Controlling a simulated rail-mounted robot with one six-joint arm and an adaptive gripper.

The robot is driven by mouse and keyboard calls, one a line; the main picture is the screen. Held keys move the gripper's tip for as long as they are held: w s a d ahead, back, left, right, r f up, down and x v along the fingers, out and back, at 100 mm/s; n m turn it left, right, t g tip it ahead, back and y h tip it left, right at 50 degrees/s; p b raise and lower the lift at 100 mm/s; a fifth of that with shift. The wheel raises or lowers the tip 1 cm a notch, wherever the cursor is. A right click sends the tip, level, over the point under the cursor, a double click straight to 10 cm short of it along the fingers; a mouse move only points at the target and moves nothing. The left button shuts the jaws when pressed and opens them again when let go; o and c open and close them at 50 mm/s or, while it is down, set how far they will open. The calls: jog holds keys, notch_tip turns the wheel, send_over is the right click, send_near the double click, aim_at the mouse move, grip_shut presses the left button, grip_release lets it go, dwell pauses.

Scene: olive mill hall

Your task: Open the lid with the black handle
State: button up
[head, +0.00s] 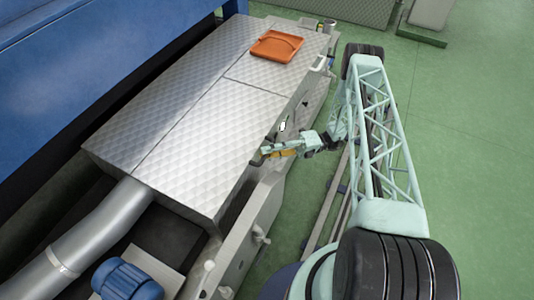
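A long metal cover with a quilted pattern (195,120) lies closed and flat on top of the machine, with seams dividing it into panels. A small dark part (304,104) shows on the machine's right side below the cover edge; I cannot tell whether it is the black handle. My gripper (267,150) is beside the cover's right edge, reaching left from my arm. Its fingers are too small to tell whether they are open or touching anything. A yellow-orange piece (283,154) shows right at the gripper. The black handle is not clearly visible and may be hidden by the gripper.
An orange tray (276,47) lies on the far end of the cover. A pale handle (318,63) is on the far right edge. A thick metal pipe (95,235) and a blue motor (127,280) are at the near left. A blue machine (90,50) stands behind. Green floor is free at right.

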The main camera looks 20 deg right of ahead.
jog(key=shift+c, duration=0.7)
grip_shut()
jog(key=shift+r, duration=0.15)
